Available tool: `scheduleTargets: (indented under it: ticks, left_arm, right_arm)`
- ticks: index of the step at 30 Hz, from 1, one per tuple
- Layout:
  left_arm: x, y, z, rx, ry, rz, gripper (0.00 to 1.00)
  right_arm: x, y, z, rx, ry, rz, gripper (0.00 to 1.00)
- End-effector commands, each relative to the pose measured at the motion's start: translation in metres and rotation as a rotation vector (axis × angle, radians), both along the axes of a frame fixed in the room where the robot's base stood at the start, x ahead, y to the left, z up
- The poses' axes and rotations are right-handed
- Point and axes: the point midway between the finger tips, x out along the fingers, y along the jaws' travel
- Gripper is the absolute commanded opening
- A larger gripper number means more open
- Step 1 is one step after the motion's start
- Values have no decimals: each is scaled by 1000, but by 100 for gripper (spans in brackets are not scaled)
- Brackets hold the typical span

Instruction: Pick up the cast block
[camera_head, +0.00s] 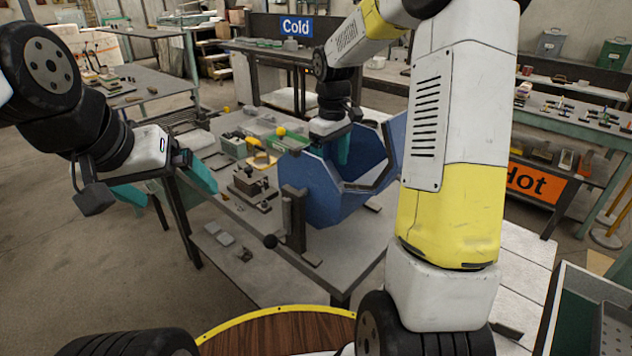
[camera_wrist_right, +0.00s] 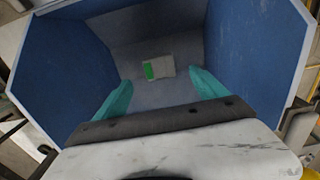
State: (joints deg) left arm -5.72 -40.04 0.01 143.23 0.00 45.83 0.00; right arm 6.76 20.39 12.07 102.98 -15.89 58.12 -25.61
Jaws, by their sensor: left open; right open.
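A small block (camera_wrist_right: 158,68), pale with a green left end, lies on the grey inner floor of a blue faceted container (camera_head: 318,190). I take it to be the cast block. It is hidden in the head view. My right gripper (camera_wrist_right: 162,78) is open and points down into the container, its teal fingers to either side of the block in the picture, with nothing between them. In the head view this gripper (camera_head: 338,148) reaches into the container's opening. My left gripper (camera_head: 165,187) is open and empty, off the table's left side.
The container stands on a grey table (camera_head: 350,262) beside a dark upright post with a knob (camera_head: 295,220). Dark fixtures (camera_head: 252,185) and small parts lie left of it. A "Cold" sign (camera_head: 296,27) is behind, an orange "Hot" sign (camera_head: 540,183) at right.

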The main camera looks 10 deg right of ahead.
Motion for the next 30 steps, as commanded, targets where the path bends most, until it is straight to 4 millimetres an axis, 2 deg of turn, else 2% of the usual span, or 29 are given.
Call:
scheduleTargets:
  ticks: [11, 19, 23, 29, 30]
  left_arm:
    - [0, 0, 0, 0, -1, 0, 100]
    - [0, 0, 0, 0, -1, 0, 100]
    - [0, 0, 0, 0, -1, 0, 100]
    - [0, 0, 0, 0, -1, 0, 100]
    - [0, 0, 0, 0, -1, 0, 100]
  right_arm:
    - [3, 1, -41, 2, 15, -13, 82]
    - [5, -1, -80, 2, 15, -13, 82]
    - [6, -1, -87, 2, 13, -13, 82]
    - [6, -1, -87, 1, 12, -13, 82]
    - [6, -1, -87, 1, 12, -13, 74]
